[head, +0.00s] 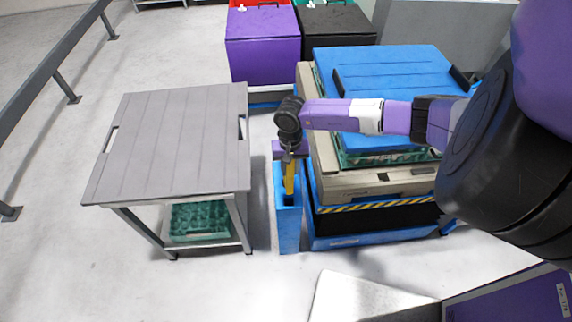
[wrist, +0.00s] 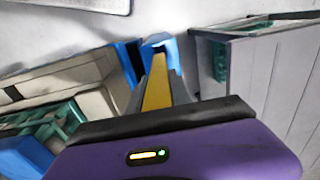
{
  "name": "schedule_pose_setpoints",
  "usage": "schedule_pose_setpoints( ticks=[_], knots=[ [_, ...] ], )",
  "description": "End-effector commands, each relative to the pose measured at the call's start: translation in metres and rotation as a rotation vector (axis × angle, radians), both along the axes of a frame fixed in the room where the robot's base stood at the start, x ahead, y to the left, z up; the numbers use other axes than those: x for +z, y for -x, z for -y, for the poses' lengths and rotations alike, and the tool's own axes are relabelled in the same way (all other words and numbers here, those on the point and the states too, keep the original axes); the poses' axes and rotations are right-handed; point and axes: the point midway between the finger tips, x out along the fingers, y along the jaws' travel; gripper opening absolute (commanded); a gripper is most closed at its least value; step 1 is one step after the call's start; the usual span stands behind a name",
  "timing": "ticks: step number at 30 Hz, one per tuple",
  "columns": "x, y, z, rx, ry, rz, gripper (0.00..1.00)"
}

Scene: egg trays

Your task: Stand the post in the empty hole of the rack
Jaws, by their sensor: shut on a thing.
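My gripper (head: 289,160) points down in the head view, between the grey table and the stack of trays. It is shut on a yellow post (head: 290,180), which hangs roughly upright below it. The post also shows in the wrist view (wrist: 157,85), between the two grey fingers. The narrow blue rack (head: 288,228) stands on the floor directly under the gripper. The post's lower end is at the dark opening in the rack's top; I cannot tell whether it is inside a hole. Part of the rack shows past the post in the wrist view (wrist: 160,41).
A grey table (head: 175,140) with a green egg tray (head: 200,220) beneath stands left of the rack. A blue-topped stack of trays (head: 385,75) stands close on the right. A purple bin (head: 262,45) and a black bin (head: 337,45) stand behind. The front-left floor is clear.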

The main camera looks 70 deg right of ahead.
Motion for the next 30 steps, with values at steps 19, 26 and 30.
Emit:
schedule_pose_setpoints(
  ticks=[19,26,30],
  knots=[
    [-0.058,0.0,0.0,0.001,0.0,0.0,0.0],
    [-0.059,0.0,0.0,0.002,0.001,-0.001,0.0],
    [-0.059,0.0,0.0,0.002,0.001,-0.001,0.0]
  ],
)
